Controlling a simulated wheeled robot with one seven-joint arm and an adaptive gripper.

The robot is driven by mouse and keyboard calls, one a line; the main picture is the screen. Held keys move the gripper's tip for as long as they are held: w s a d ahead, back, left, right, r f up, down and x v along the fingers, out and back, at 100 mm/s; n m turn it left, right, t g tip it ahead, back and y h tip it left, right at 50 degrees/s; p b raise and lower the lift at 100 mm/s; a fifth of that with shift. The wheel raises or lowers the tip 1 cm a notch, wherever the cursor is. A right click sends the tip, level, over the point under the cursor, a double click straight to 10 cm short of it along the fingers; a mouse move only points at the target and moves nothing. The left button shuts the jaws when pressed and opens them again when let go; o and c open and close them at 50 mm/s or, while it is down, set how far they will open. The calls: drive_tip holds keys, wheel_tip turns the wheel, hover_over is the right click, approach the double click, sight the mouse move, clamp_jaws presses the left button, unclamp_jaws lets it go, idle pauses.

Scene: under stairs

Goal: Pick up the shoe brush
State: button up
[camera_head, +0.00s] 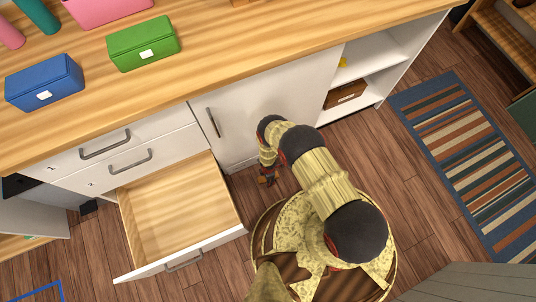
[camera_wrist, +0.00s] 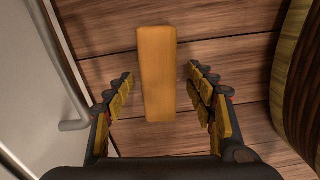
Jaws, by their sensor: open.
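A long, plain orange-brown block, which looks like the shoe brush (camera_wrist: 157,75), lies on the wooden floor in the wrist view. Its bristles do not show. My gripper (camera_wrist: 161,76) is open, with one finger on each side of the block and a visible gap on both sides. The far end of the block extends past the fingertips. I cannot tell how high the fingers are above it. In the head view my gripper (camera_head: 267,180) is low in front of the white cabinet door, and the brush is not clearly visible there.
An empty open drawer (camera_head: 180,212) juts out left of my gripper. The white cabinet door (camera_head: 250,115) is close behind it. The counter above holds a green box (camera_head: 143,43) and a blue box (camera_head: 44,82). A striped rug (camera_head: 470,150) lies on the right.

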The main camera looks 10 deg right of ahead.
drive_tip(key=shift+w+f, duration=0.1)
drive_tip(key=shift+f, duration=0.5)
drive_tip(key=shift+r, duration=0.1)
drive_tip(key=shift+c, duration=0.7)
drive_tip(key=c, duration=1.1)
drive_tip(key=shift+c, duration=0.3)
